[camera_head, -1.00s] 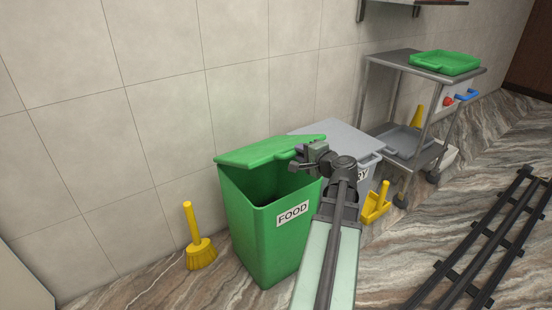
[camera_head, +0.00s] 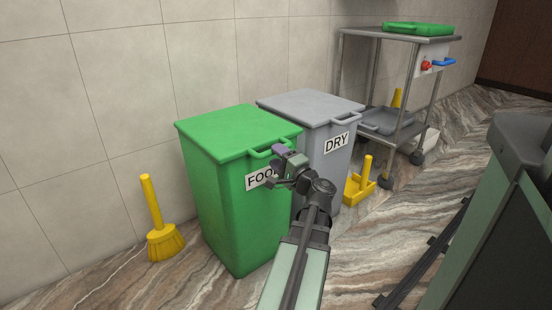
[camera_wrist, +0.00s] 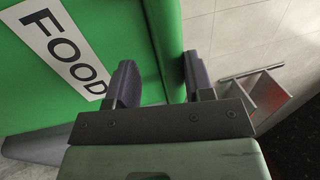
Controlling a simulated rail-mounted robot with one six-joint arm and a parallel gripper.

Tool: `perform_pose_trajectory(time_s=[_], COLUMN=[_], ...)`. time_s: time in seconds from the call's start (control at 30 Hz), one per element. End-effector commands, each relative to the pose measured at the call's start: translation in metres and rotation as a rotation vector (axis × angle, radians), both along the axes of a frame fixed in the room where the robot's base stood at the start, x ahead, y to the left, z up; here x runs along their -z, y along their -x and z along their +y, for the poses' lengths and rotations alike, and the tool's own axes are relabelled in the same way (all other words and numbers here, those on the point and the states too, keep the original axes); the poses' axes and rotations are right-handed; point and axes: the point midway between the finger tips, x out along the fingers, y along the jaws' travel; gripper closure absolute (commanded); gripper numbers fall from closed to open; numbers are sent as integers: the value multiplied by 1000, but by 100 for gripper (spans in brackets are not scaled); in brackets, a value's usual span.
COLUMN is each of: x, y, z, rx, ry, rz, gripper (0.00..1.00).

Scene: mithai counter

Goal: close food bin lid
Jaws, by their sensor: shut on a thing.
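The green food bin (camera_head: 221,210) stands against the wall, and its FOOD label shows in the wrist view (camera_wrist: 63,48). Its green lid (camera_head: 235,132) lies flat over the top of the bin, with a handle loop at the front right edge. My gripper (camera_head: 283,152) is at that front edge, shut on the lid's handle. In the wrist view, the two fingers of my gripper (camera_wrist: 158,82) stand apart near the bin's green front and edge. The part between the fingers is hard to make out there.
A grey DRY bin (camera_head: 312,108) stands right beside the food bin. A yellow broom (camera_head: 163,240) is at the left and a yellow dustpan (camera_head: 362,186) at the right. A metal trolley (camera_head: 395,36) carries a green tray (camera_head: 418,29). Dark rails (camera_head: 430,260) lie on the floor.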

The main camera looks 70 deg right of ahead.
Motion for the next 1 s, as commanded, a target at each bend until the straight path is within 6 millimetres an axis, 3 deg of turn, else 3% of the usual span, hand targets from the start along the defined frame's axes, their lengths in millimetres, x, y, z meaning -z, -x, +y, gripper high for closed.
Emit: perform_pose_trajectory(time_s=[0.03, 0.37, 0.4, 0.73, 1.0], x=[8, 8, 8, 10, 23], y=[0, 0, 0, 9, 65], z=[3, 3, 3, 7, 35], rx=[0, 0, 0, 3, 6], ry=[5, 4, 3, 3, 3], rz=[18, 17, 18, 18, 12], gripper=[94, 90, 54, 55, 55])
